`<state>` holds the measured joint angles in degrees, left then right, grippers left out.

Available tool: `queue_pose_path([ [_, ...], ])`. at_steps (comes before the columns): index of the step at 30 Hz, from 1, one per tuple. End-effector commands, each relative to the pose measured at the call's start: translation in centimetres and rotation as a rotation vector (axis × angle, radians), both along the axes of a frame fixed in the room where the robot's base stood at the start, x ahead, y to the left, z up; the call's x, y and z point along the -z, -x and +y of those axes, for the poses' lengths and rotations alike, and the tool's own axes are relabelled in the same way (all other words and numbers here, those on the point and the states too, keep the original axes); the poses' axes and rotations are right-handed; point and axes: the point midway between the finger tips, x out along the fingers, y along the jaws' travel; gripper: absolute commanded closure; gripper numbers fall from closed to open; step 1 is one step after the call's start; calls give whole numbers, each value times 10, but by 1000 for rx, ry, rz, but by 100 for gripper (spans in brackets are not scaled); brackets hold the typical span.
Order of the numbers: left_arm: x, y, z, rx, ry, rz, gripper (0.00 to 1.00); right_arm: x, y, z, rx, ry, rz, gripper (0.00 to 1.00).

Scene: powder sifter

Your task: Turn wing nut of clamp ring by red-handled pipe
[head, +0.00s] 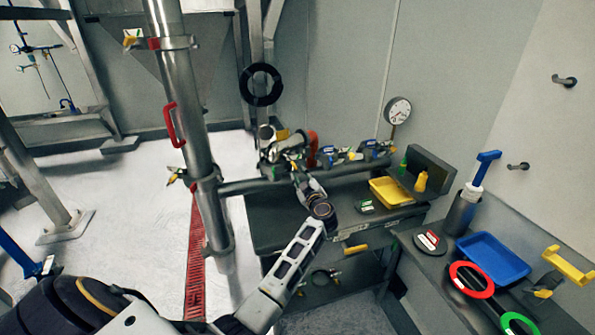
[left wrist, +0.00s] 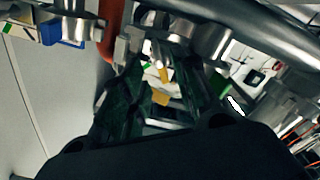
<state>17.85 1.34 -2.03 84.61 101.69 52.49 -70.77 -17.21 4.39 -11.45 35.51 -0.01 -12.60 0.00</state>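The tall steel pipe (head: 185,100) with the red handle (head: 172,124) stands at left in the head view. It bears an upper clamp ring (head: 172,43) with a yellow wing nut (head: 130,40), and a lower clamp ring (head: 202,179) with a small yellow-tipped part (head: 172,179). My left gripper (head: 290,152) is well to the right of this pipe, among metal fittings over the bench. In the left wrist view its dark fingers (left wrist: 165,85) stand apart, with yellow pieces showing between them. Whether they touch anything is unclear. My right gripper is not in view.
A horizontal pipe (head: 245,185) runs from the tall pipe towards the fittings on the dark bench (head: 265,225). A red-orange part (head: 313,146) stands close to my left gripper. A yellow tray (head: 392,191) and gauge (head: 398,110) are further right. White floor (head: 110,200) is clear at left.

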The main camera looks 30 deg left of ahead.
Motion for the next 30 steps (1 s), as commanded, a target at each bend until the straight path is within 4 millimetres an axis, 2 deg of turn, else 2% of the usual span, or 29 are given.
queue_pose_path([
  [6,-1,-17,20,-1,-1,-1,71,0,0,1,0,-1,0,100],
  [15,0,-31,37,0,-1,-1,71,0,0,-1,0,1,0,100],
  [28,0,-34,39,1,0,0,71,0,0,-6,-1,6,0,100],
  [30,0,-34,39,1,0,0,80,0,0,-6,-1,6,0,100],
])
